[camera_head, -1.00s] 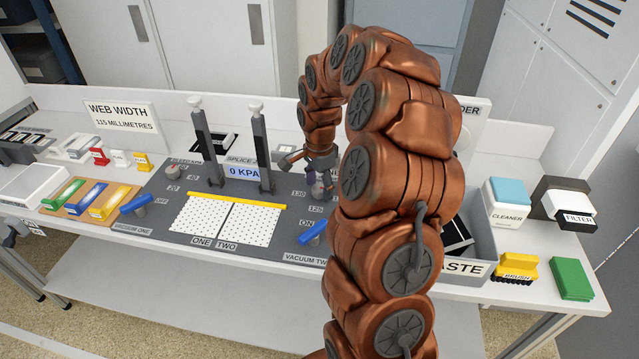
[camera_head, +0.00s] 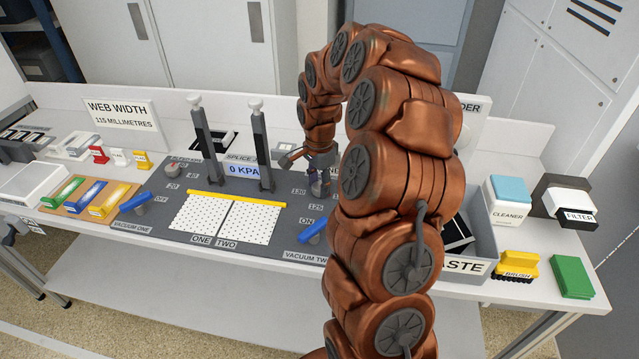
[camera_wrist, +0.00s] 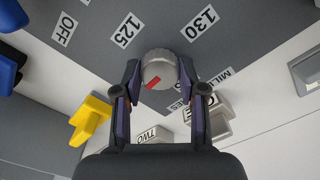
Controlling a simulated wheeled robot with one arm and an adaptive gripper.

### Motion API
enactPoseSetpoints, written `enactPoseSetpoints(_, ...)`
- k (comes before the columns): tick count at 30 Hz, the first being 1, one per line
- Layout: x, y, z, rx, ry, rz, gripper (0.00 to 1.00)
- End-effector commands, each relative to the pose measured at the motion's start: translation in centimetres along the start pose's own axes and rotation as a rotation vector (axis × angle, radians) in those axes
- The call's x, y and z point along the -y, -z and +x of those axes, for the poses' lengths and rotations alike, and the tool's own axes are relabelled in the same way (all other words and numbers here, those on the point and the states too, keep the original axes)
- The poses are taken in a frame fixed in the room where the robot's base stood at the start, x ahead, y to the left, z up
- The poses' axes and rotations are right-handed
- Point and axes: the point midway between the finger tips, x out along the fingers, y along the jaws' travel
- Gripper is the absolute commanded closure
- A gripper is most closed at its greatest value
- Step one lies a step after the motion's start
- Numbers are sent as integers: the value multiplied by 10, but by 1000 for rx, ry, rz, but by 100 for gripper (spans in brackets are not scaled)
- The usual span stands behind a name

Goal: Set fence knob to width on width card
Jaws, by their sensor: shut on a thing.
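The width card (camera_head: 122,113) stands at the back left and reads "WEB WIDTH 115 MILLIMETRES". The fence knob is a round grey knob (camera_wrist: 158,69) with a red mark on its face. In the wrist view the red mark lies on the knob's lower part, on the side away from the 125 label (camera_wrist: 126,30) and 130 label (camera_wrist: 199,23). My gripper (camera_wrist: 158,84) is shut on the knob, one finger on each side. In the head view my gripper (camera_head: 319,183) is over the right of the dark panel, and the knob is mostly hidden. I see no 115 label.
Two upright posts (camera_head: 262,150) with white caps stand left of my gripper. Blue levers (camera_head: 312,232) and white perforated plates (camera_head: 250,222) lie in front. A waste bin (camera_head: 484,247) stands right of my arm. A yellow piece (camera_wrist: 91,120) shows in the wrist view.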

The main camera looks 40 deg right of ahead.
Motion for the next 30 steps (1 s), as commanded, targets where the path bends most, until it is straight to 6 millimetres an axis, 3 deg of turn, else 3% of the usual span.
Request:
enactPoseSetpoints(8, 1, 0, 3, -2, 6, -149, 94)
enactPoseSetpoints(30, 1, -1, 2, 0, 3, -842, 94)
